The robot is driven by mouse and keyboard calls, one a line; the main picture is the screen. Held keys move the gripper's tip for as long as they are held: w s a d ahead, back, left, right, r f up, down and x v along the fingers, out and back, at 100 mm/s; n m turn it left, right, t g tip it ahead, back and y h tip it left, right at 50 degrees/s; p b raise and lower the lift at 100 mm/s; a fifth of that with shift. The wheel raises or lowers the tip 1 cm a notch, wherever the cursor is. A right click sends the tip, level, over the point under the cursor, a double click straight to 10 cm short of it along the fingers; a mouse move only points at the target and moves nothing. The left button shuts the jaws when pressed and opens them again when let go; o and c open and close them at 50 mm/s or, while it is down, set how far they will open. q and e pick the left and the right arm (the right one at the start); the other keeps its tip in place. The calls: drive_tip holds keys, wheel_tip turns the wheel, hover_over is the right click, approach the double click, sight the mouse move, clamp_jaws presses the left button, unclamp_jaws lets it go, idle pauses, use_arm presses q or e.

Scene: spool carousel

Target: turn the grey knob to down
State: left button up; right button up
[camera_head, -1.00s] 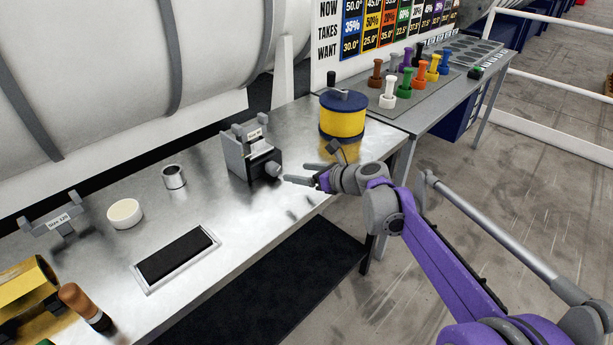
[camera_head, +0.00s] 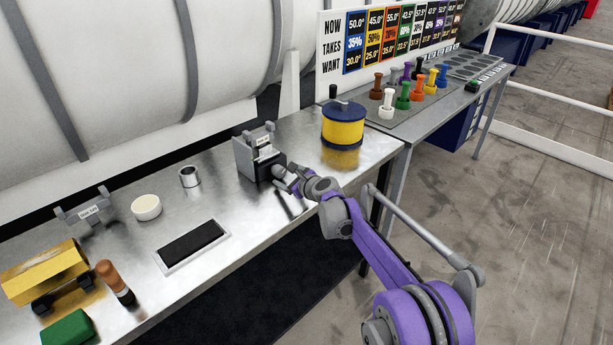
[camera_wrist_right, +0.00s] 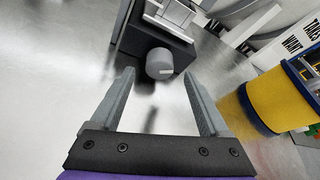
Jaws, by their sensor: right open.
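The grey knob (camera_wrist_right: 160,64) sticks out from the front of a dark block-like device (camera_wrist_right: 150,38) in the right wrist view. A pale mark shows on the knob's face toward its right side. In the head view the device (camera_head: 252,155) stands on the metal bench, and the knob is mostly hidden by my gripper. My right gripper (camera_head: 287,174) is at the device's front. In the wrist view its two fingers (camera_wrist_right: 158,95) are open and empty, with the knob ahead between their tips; I cannot tell whether they touch it. My left gripper is not in view.
A yellow drum with a blue lid (camera_head: 342,124) stands right of the device. A metal cup (camera_head: 189,177), white bowl (camera_head: 146,207) and black pad (camera_head: 192,244) are to the left. Coloured spools stand on a grey board (camera_head: 375,112) on the far table.

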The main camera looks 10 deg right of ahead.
sight(282, 172)
drive_tip(key=x, duration=0.3)
drive_tip(key=shift+a+r, duration=0.1)
drive_tip(key=shift+a, duration=0.1)
drive_tip(key=shift+w+d+m+g+y, duration=0.2)
drive_tip(key=shift+m+g+y, duration=0.2)
drive_tip(key=shift+m, duration=0.5)
drive_tip(key=m+g+y, duration=0.1)
drive_tip(key=m, duration=0.1)
drive_tip(key=shift+d+m+y, duration=0.1)
drive_tip(key=shift+m+y, duration=0.2)
drive_tip(key=shift+m, duration=0.1)
drive_tip(key=v, duration=1.1)
